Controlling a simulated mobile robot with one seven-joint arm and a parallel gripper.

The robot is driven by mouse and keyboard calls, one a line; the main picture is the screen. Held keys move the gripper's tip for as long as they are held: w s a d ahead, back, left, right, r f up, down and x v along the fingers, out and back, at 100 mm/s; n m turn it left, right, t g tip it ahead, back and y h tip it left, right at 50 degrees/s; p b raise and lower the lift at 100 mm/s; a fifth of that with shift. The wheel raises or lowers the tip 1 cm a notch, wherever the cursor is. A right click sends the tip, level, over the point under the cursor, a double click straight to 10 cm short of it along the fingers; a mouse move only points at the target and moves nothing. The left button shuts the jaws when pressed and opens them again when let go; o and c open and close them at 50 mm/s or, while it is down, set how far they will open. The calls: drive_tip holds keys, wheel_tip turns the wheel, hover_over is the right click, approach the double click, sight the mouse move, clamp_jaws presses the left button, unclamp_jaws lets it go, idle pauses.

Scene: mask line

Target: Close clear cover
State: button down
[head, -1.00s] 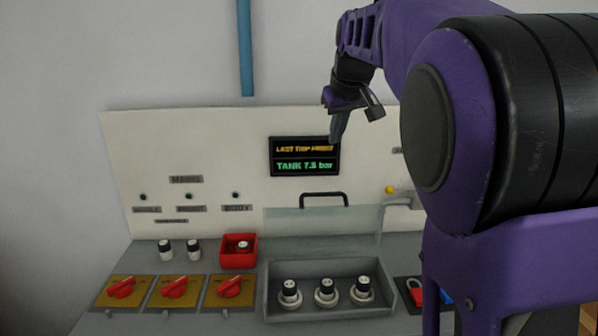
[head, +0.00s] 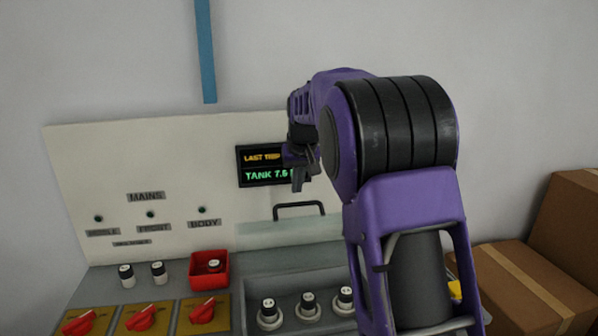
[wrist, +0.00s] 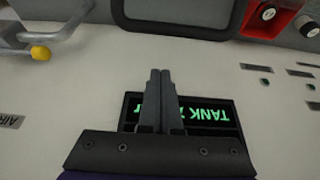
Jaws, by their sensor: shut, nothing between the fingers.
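The clear cover (head: 262,229) is a see-through panel with a black bar handle (head: 299,206) on its top edge. It stands raised at the back of a grey box (head: 290,285) that holds several black-and-white knobs. The handle also shows at the top of the wrist view (wrist: 180,33), which sees the panel upside down. My gripper (head: 298,184) is in front of the display, just above the handle and apart from it in the picture. Its two fingers are together and empty in the wrist view (wrist: 160,72). My arm hides the right part of the box and cover.
A display (head: 250,158) sits on the white back panel. A red box (head: 208,270) and red rotary switches (head: 140,318) are at the left. A yellow-tipped lever (wrist: 40,53) shows in the wrist view. Cardboard boxes (head: 530,290) stand at the right.

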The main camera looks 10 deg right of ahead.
drive_tip(key=s, duration=0.4)
drive_tip(key=shift+f+b, duration=0.2)
drive_tip(key=shift+b, duration=0.1)
drive_tip(key=shift+s+r+b, duration=0.1)
drive_tip(key=shift+s+b, duration=0.35)
drive_tip(key=shift+t, duration=0.3)
